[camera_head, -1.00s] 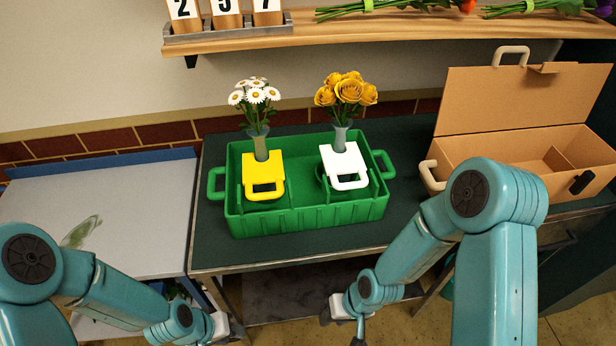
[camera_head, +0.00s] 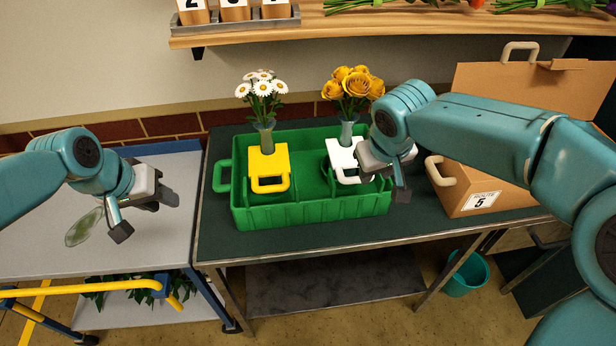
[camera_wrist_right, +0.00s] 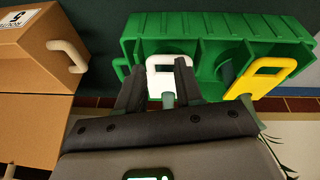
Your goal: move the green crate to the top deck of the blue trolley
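The green crate (camera_head: 310,211) stands on the dark table. It holds a yellow handled holder (camera_head: 269,182) with white daisies in a vase and a white handled holder (camera_head: 342,157) with yellow roses. The crate's left handle (camera_head: 221,177) is clear; my right arm hides its right handle in the head view. The blue trolley's grey top deck (camera_head: 45,215) is at the left. My left gripper (camera_head: 146,215) is open and empty above the deck. My right gripper (camera_head: 383,185) is at the crate's right end; in the right wrist view its fingers (camera_wrist_right: 160,92) are apart, with the white holder beyond them.
A cardboard box (camera_head: 485,192) with handles stands right of the crate. A leaf-like green item (camera_head: 84,227) lies on the deck. The trolley's yellow handle (camera_head: 90,288) runs in front. A shelf (camera_head: 400,22) hangs above. A teal bucket (camera_head: 468,272) is under the table.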

